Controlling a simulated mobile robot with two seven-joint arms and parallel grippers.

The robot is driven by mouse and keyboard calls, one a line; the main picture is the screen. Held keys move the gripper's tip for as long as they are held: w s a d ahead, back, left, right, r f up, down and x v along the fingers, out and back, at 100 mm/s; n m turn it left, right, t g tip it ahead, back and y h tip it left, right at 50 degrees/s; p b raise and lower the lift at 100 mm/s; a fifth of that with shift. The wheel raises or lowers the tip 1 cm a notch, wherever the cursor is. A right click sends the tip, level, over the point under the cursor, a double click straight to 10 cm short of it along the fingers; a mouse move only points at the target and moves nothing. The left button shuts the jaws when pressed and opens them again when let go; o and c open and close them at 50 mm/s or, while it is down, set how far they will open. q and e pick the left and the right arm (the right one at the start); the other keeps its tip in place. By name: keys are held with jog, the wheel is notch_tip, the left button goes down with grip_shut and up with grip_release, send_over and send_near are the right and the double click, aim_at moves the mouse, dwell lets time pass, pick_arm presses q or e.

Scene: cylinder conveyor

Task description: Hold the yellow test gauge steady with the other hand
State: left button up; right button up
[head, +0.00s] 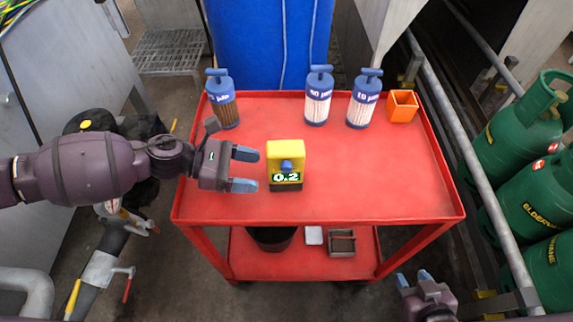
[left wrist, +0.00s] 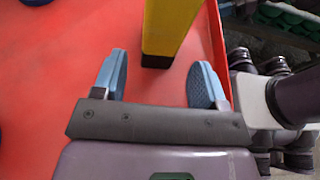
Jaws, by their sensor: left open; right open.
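The yellow test gauge (head: 286,154) stands upright on the red cart's top shelf, left of its middle. It has a dark base, a blue knob and a display reading 0.2. My left gripper (head: 246,170) is open just left of the gauge, its blue fingers pointing at it. In the left wrist view the gauge (left wrist: 166,28) is just beyond the open fingertips (left wrist: 160,75), apart from them and in line with the gap. My right gripper (head: 414,280) is open and empty, low at the right, off the cart's front edge.
On the red cart (head: 380,190) three blue-capped cylinders (head: 222,100), (head: 318,98), (head: 363,100) and an orange open box (head: 402,106) stand along the back. The shelf right of the gauge is clear. A black bucket (head: 270,238) sits below. Green gas bottles (head: 522,130) stand at right.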

aim_at(280, 176)
pick_arm(q)
jog(key=x, duration=0.5)
jog(key=shift+x, duration=0.95)
pick_arm(e)
jog(key=shift+w, duration=0.15)
pick_arm(q)
jog(key=c, duration=0.9)
pick_arm(e)
jog(key=shift+f, duration=0.1)
pick_arm(q)
jog(key=shift+c, duration=0.2)
pick_arm(e)
grip_shut()
jog(key=shift+a, duration=0.1)
